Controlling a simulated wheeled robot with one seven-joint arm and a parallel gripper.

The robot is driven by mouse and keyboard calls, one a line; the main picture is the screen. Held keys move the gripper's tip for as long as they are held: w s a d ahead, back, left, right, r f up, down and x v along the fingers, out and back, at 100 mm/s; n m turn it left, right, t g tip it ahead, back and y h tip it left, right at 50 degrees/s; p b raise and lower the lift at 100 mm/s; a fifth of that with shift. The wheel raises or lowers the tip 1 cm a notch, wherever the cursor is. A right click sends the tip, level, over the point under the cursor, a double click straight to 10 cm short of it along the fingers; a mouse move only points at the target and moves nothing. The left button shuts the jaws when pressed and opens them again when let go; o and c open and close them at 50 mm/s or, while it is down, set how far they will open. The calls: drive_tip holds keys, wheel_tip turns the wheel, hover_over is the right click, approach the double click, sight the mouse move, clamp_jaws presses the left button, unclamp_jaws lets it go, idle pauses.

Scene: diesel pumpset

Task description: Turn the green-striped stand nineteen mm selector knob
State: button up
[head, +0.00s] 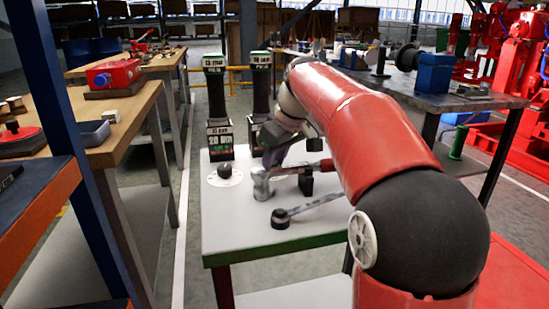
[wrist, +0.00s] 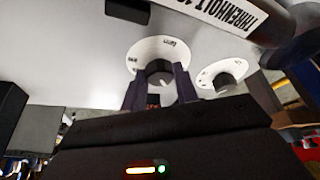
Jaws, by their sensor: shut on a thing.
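The green-striped stand (head: 230,260) is a white-topped table with a green front edge in the head view. One dark round knob on a white dial (head: 225,174) shows on its left part. In the wrist view, my gripper (wrist: 160,88) has its two dark fingers on either side of a dark selector knob (wrist: 160,72) and is shut on it. This knob sits on a white lettered dial (wrist: 150,48). A second knob and dial (wrist: 224,78) lie just right of it, apart from the fingers. The head view does not clearly show the gripped knob behind my arm.
Two black posts (head: 216,95) with green bands and labelled blocks stand at the stand's back. A hammer (head: 262,186) and a ratchet-like wrench (head: 310,208) lie near the middle. A wooden workbench (head: 125,135) is at the left. The stand's front left is clear.

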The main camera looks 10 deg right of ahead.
drive_tip(key=m+h+p, duration=0.1)
drive_tip(key=m, duration=0.4)
drive_tip(key=shift+a+t+h+p, duration=0.2)
drive_tip(key=shift+t+h+p, duration=0.15)
drive_tip(key=shift+t+h, duration=0.05)
drive_tip(key=shift+m, duration=0.3)
drive_tip(key=o, duration=1)
drive_tip(key=shift+r, duration=0.1)
drive_tip(key=p+v, duration=0.1)
drive_tip(key=v, duration=0.6)
drive_tip(key=shift+s+r, duration=0.25)
drive_tip(key=shift+r, duration=0.05)
